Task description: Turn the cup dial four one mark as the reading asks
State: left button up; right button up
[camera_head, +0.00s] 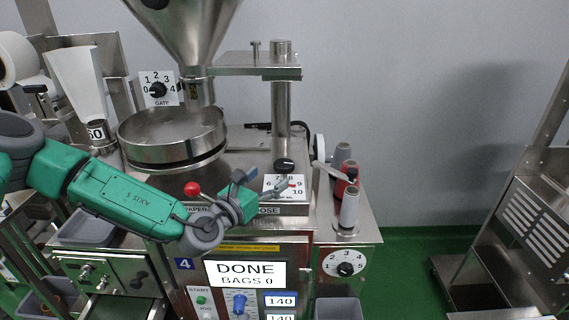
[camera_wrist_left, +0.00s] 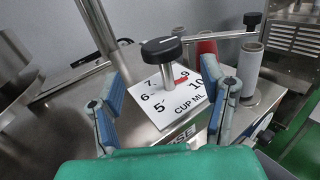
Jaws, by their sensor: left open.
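The cup dial is a black knob (camera_head: 284,164) on a metal post above a white CUP ML plate (camera_head: 270,183) marked about 5 to 10. In the left wrist view the knob (camera_wrist_left: 161,48) stands over the plate (camera_wrist_left: 183,117), and its red pointer (camera_wrist_left: 181,80) lies close to the 9. My left gripper (camera_head: 263,181) is open at the dial's front. In its wrist view the blue-padded fingers (camera_wrist_left: 162,75) stand either side of the knob and post, apart from them. In the head view a finger covers part of the plate. My right gripper is out of view.
A red ball knob (camera_head: 192,188) stands left of the gripper. Thread spools (camera_head: 349,208) stand close right of the dial. A lower dial (camera_head: 345,268) and the gate dial (camera_head: 157,90) are clear.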

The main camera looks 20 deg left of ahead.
aim_at(278, 171)
pick_arm(q)
jog(key=x, duration=0.7)
jog(key=shift+w+d+p, duration=0.1)
jog(key=shift+p, duration=0.2)
jog(key=c, duration=1.2)
